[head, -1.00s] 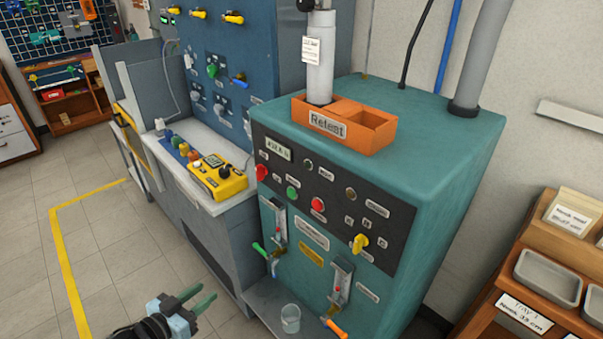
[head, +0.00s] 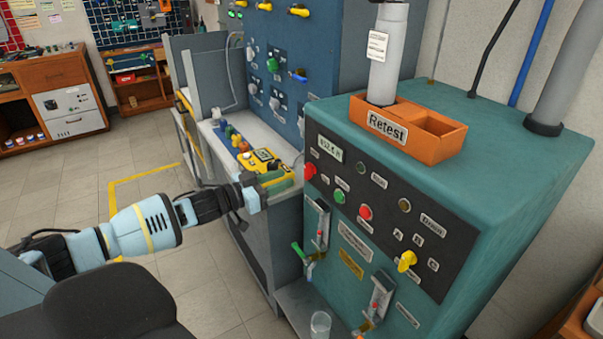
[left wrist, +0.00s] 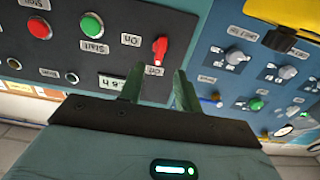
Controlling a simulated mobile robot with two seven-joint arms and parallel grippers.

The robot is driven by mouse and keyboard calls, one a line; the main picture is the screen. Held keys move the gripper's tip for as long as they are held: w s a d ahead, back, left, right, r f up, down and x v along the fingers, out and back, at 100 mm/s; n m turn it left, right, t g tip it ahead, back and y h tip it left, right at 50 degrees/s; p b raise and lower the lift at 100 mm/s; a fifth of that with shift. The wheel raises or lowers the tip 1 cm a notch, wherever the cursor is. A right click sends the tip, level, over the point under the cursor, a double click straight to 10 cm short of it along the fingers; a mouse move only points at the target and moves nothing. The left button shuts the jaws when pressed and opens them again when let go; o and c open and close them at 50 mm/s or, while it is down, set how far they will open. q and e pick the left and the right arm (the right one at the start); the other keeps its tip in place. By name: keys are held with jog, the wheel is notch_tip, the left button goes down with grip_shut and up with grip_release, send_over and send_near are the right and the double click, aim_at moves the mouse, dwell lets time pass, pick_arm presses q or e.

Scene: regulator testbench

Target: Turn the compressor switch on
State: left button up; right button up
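The red switch (head: 310,171) sits at the left end of the black panel on the teal cabinet (head: 360,250). In the left wrist view the red switch (left wrist: 160,48) has On and Off labels beside it. My left gripper (head: 282,181) is just left of the switch in the head view. In the left wrist view my left gripper (left wrist: 160,78) has its two green fingers apart and nothing between them. The switch lies just beyond the fingertips, apparently untouched. My right gripper is not in view.
A green button (head: 339,197), a red button (head: 365,212) and a yellow knob (head: 407,261) share the panel. An orange Retest box (head: 440,150) sits on top. A yellow meter (head: 262,163) stands on the bench behind my gripper. A glass (head: 320,325) stands below.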

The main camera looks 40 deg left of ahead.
aim_at(305, 171)
pick_arm(q)
jog(key=shift+x, duration=3.15)
jog(key=shift+c, duration=0.3)
grip_shut()
